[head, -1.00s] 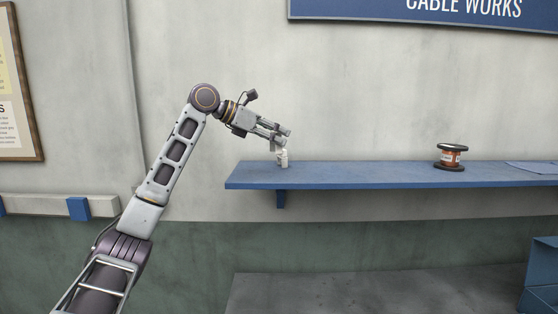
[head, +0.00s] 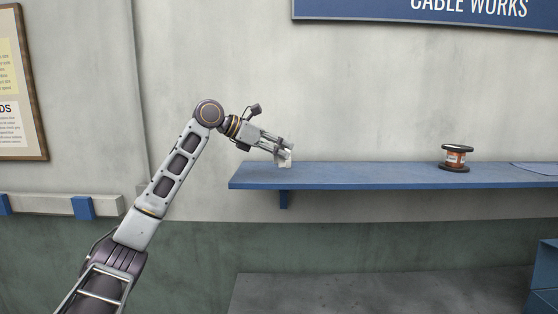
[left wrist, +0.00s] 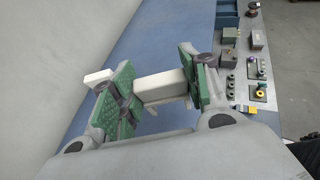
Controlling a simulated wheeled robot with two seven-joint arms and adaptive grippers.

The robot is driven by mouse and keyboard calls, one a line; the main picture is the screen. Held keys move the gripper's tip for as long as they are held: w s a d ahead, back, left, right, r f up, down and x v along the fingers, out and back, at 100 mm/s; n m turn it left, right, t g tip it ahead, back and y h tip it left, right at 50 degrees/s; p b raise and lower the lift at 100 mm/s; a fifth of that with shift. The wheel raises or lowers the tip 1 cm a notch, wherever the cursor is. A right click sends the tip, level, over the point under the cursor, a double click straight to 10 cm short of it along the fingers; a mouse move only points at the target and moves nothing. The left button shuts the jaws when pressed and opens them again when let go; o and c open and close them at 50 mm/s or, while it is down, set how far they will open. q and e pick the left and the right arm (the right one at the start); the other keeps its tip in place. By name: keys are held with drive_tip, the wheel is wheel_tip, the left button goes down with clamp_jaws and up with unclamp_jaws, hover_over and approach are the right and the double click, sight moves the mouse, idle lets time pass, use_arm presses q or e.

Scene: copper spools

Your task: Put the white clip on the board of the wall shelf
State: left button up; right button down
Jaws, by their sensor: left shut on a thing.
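The white clip (head: 285,160) is at the left end of the blue wall shelf's board (head: 350,175). My left gripper (head: 286,150) is shut on it, pointing down and to the right. In the left wrist view, the white clip (left wrist: 160,87) sits between the green pads of my left gripper (left wrist: 163,90), with the blue board (left wrist: 160,40) behind it. The clip's lower end appears at or just above the board; I cannot tell whether it touches. My right gripper is not in view.
The board between clip and spool is clear. The left wrist view shows several small parts (left wrist: 258,92) lower down at the right.

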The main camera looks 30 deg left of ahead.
use_arm(q)
drive_tip(key=shift+f, duration=1.85)
drive_tip(key=shift+f, duration=0.25)
drive_tip(key=o, duration=0.9)
drive_tip(key=shift+c, duration=0.2)
drive_tip(key=shift+r, duration=0.2)
drive_tip(key=shift+s+a+r+b, duration=0.2)
drive_tip(key=shift+s+a+b, duration=0.1)
drive_tip(key=shift+s+a, duration=0.15)
drive_tip(key=b+v, duration=0.2)
drive_tip(key=v, duration=0.8)
drive_tip(key=shift+s+r, duration=0.2)
drive_tip(key=shift+s, duration=0.15)
drive_tip(key=shift+a, duration=0.1)
